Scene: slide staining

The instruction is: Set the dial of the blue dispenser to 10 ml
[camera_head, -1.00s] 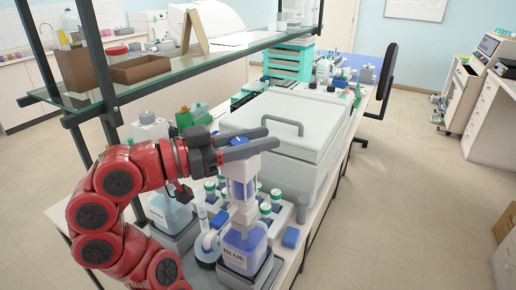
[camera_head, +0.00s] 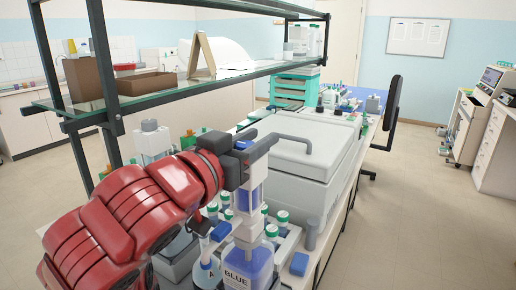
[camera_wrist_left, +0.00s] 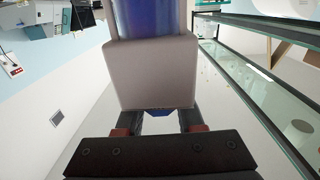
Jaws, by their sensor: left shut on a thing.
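The blue dispenser has a bottle labelled BLUE (camera_head: 246,270) at the bottom of the head view, with a clear and blue pump column (camera_head: 249,198) standing upright on it. My left gripper (camera_head: 262,150) is at the top of this column, its fingers shut on the dispenser head. In the left wrist view, a pale grey block (camera_wrist_left: 152,72) of the dispenser fills the middle, with the blue column (camera_wrist_left: 150,18) beyond it, between my left fingers (camera_wrist_left: 158,120). The dial marks and the set volume cannot be read. My right gripper is not in view.
A large grey lidded machine (camera_head: 305,165) stands just behind and right of the dispenser. Several green-capped bottles (camera_head: 281,216) crowd around it. A glass shelf (camera_head: 225,75) on a dark frame runs above the left of the bench.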

